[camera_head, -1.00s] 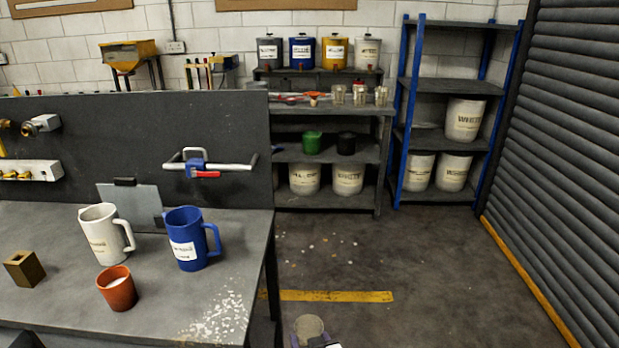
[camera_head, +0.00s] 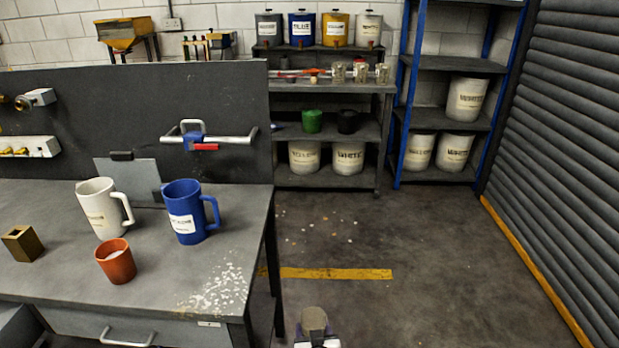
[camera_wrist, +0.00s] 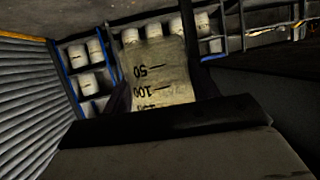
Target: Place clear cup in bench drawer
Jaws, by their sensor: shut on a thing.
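The clear cup (camera_head: 314,321) shows at the bottom of the head view, in front of the bench's right end. In the wrist view the cup (camera_wrist: 158,75) fills the middle, with dark graduation marks reading 50 and 100. My gripper (camera_head: 317,342) is shut on it and holds it over open floor, apart from the bench. In the wrist view the jaws (camera_wrist: 160,108) lie on either side of the cup's lower part. The bench drawer (camera_head: 135,331) is under the benchtop at lower left, with a metal handle. The front's top edge is visible; it looks closed.
The bench (camera_head: 60,215) holds a white mug (camera_head: 100,207), a blue mug (camera_head: 186,212), an orange cup (camera_head: 116,263) and a brass block (camera_head: 22,243). A blue-framed shelf (camera_head: 452,63) and a roller shutter (camera_head: 560,150) stand right.

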